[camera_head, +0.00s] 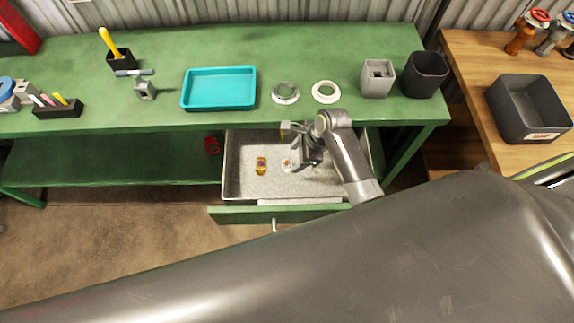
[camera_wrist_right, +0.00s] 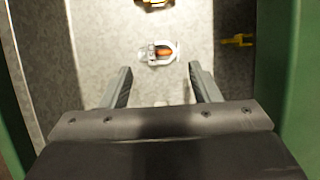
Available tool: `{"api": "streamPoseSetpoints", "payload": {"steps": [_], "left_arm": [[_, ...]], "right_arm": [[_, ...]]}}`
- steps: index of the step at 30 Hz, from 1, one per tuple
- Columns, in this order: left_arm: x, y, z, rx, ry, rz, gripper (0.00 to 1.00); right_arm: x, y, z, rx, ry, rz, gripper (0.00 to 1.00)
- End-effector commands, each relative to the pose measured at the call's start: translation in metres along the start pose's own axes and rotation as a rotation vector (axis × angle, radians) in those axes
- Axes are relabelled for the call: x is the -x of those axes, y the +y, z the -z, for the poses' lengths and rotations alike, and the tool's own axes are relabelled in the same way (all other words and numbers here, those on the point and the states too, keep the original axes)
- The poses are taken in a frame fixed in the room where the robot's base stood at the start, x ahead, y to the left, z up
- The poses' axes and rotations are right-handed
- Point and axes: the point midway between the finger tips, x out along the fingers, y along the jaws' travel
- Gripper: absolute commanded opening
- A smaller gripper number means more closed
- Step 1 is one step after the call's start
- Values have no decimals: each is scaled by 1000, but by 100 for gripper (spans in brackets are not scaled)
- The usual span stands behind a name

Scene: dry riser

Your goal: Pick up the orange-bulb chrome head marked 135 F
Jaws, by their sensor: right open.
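The orange-bulb chrome head (camera_wrist_right: 160,52) lies on the drawer floor in the right wrist view, just beyond and between my fingertips. Its orange bulb shows, but its marking is too small to read. In the head view it is a small pale shape (camera_head: 287,164) beside my right gripper. My right gripper (camera_wrist_right: 158,80) is open and empty, its two fingers apart. In the head view my right gripper (camera_head: 297,150) reaches down into the open drawer (camera_head: 240,185). A brass-coloured head (camera_head: 261,166) lies to the left in the drawer; a brass piece (camera_wrist_right: 154,4) shows at the wrist view's top edge. My left gripper does not show.
The drawer walls stand close around my right gripper. A dark bin (camera_head: 530,135) sits on the wooden table at right.

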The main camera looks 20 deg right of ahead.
Motion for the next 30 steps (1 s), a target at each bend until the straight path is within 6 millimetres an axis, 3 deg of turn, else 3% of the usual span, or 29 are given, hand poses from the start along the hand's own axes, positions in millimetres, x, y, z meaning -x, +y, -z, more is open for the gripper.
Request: {"api": "streamPoseSetpoints", "payload": {"steps": [10, 20, 28, 30], "left_arm": [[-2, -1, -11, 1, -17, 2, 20], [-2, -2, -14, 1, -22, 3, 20], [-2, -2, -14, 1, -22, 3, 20], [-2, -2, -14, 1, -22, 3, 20]], "right_arm": [[-42, 2, 2, -1, 0, -1, 56], [-49, 2, 2, 0, 1, 1, 56], [-49, 2, 2, 0, 1, 0, 25], [-48, 2, 2, 0, 0, 1, 23]]}}
